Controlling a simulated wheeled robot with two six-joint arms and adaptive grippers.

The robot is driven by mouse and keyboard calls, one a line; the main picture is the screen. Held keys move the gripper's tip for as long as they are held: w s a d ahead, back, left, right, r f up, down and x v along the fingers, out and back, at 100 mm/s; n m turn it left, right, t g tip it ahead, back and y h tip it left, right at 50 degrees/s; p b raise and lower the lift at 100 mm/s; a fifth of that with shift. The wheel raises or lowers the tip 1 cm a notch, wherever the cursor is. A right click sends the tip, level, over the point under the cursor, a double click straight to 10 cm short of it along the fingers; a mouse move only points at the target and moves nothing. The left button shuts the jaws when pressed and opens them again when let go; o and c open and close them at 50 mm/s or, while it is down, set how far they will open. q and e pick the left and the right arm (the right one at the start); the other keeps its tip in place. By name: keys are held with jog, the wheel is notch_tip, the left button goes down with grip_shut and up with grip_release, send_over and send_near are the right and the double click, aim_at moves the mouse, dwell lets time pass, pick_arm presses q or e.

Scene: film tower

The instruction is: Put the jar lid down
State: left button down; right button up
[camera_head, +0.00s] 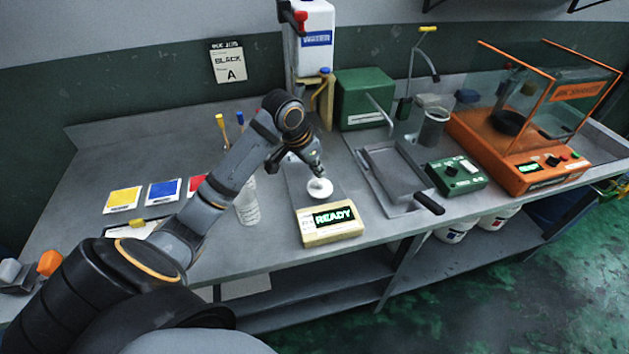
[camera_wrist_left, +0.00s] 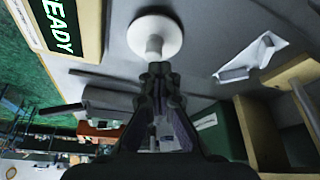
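The jar lid is a white disc (camera_head: 320,189) with a knob, seen just behind the READY display. It also shows in the left wrist view (camera_wrist_left: 158,32), with its knob pointing at my fingers. My left gripper (camera_head: 314,171) has its fingertips (camera_wrist_left: 158,70) closed together on the knob. I cannot tell whether the lid touches the surface below or hangs just above it. A clear jar with a printed label (camera_head: 248,205) stands to the left of the lid, partly beside my arm. My right gripper is not in view.
The READY display box (camera_head: 321,236) is close in front of the lid. A metal tray (camera_head: 393,168) with a black handle lies to the right, then a green control box (camera_head: 456,177) and an orange machine (camera_head: 532,176). Colour cards (camera_head: 164,193) lie left. Bench between jar and display is bare.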

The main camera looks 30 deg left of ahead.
aim_at(315, 185)
pick_arm(q)
jog(key=f, duration=0.3)
jog(key=shift+s+a+f, duration=0.2)
jog(key=shift+s+a, duration=0.05)
jog(key=shift+s, duration=0.1)
jog(key=shift+s+f, duration=0.2)
jog(key=shift+d+f, duration=0.1)
jog(key=shift+f, duration=0.05)
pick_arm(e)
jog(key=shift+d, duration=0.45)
pick_arm(q)
jog(key=c, duration=1.7)
grip_release()
jog(key=shift+d, duration=0.1)
jog(key=shift+o, duration=1.4)
jog(key=shift+w+d+f, duration=0.1)
jog(key=shift+w, duration=0.2)
jog(key=shift+o, duration=1.2)
jog(key=shift+w+f, duration=0.15)
jog(key=shift+w, duration=0.05)
jog(key=o, duration=0.5)
jog(key=shift+a, duration=0.4)
jog(key=o, duration=0.4)
jog(key=shift+r, duration=0.2)
jog(key=shift+w+d, duration=0.1)
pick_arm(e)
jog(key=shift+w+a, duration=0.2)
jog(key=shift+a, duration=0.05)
